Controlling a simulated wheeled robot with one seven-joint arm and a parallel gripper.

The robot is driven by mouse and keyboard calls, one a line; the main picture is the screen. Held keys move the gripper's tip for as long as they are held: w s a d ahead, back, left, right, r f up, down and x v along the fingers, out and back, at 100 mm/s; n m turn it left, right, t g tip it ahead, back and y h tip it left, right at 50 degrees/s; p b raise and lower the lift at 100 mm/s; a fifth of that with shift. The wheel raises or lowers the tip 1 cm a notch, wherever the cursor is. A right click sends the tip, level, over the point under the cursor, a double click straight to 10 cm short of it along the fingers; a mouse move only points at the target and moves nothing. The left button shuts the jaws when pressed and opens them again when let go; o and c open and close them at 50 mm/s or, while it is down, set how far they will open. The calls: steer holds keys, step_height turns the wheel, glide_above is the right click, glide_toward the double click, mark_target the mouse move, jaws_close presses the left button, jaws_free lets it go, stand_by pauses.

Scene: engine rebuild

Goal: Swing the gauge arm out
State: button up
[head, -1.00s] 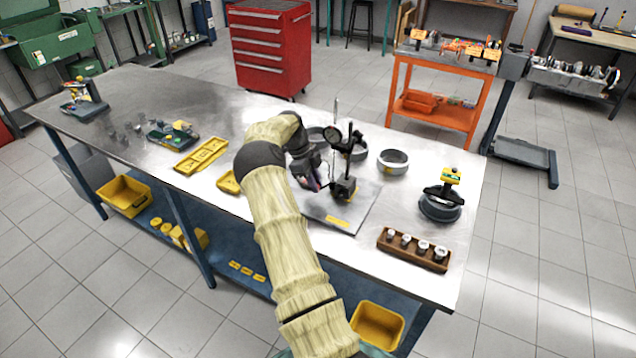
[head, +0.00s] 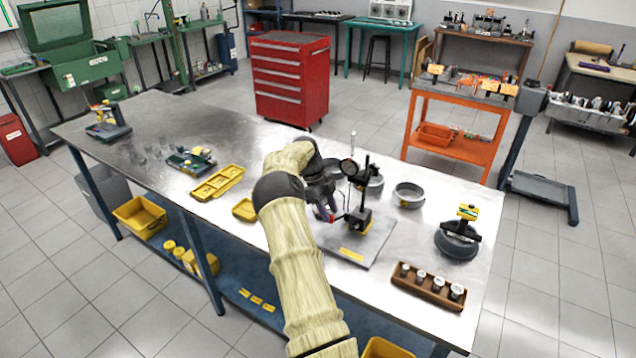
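The gauge stand (head: 361,212) is a black upright post on a dark base with a yellow mark, standing on a grey plate (head: 372,246). A round black dial (head: 349,167) sits near the top of the post, on its left side. A thin gauge arm with a small red part (head: 338,217) shows low on the left of the post. My gripper (head: 326,212) is at the left of the stand, close to this red part. Its fingers are small and dark, partly hidden by my arm; I cannot tell whether they touch the gauge arm or how far apart they are.
A black round fixture with a yellow top (head: 458,240) and a wooden rack of several small parts (head: 431,288) are at the right. Yellow trays (head: 217,182) lie at the left. Bare table lies between.

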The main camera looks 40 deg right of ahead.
steer(key=p+v, duration=0.9)
steer(key=v, duration=0.7)
steer(key=shift+s, duration=0.15)
